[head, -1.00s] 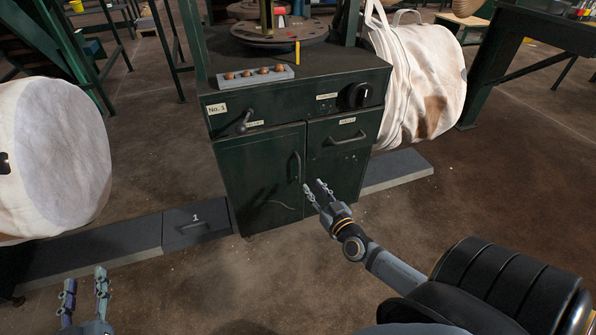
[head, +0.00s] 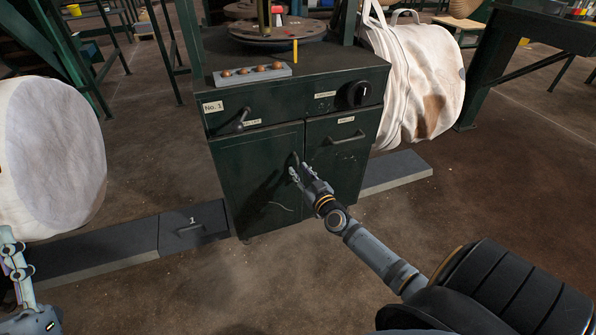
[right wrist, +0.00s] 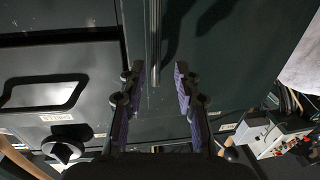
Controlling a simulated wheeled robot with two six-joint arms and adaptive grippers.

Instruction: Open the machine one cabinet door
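The dark green machine cabinet labelled No. 1 stands in the middle of the head view. Its left door (head: 250,175) is shut and has a vertical bar handle (head: 294,160) near its right edge. My right gripper (head: 299,172) is at that handle and partly covers it. In the right wrist view, the fingers of my right gripper (right wrist: 157,78) are apart, with the end of the handle bar (right wrist: 154,42) between or just beyond their tips. I see no clear contact. My left gripper (head: 15,262) is at the lower left edge, away from the cabinet, its finger gap unclear.
A drawer front (head: 343,138) with a horizontal handle is right of the door. White bulk bags hang at left (head: 50,155) and right (head: 415,85). Floor before the door is clear.

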